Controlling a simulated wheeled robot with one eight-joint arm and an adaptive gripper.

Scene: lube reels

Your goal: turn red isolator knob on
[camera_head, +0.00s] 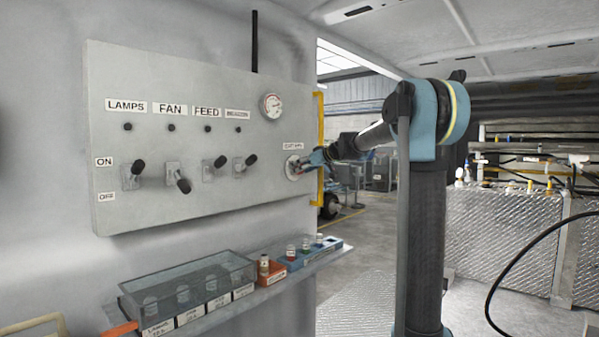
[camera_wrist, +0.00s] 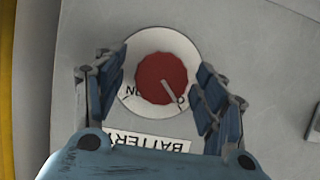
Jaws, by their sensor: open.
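The red isolator knob (camera_wrist: 162,78) sits on a round white plate (camera_wrist: 160,41) on the grey panel. A pale pointer line on the knob points to the lower right in the wrist view, and part of the plate's lettering shows below it. My gripper (camera_wrist: 160,85) is open, with one blue finger on each side of the knob. Whether the fingers touch it I cannot tell. A label reading BATTERY (camera_wrist: 150,142) is partly hidden by my gripper. In the head view my gripper (camera_head: 310,160) is at the white plate (camera_head: 292,168) on the panel's right end.
The panel (camera_head: 190,95) carries several black-handled switches, such as the FAN switch (camera_head: 183,185), and a gauge (camera_head: 271,105). Below is a shelf with a clear tray (camera_head: 190,285) and small bottles. A yellow bar (camera_head: 320,140) stands at the panel's right edge.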

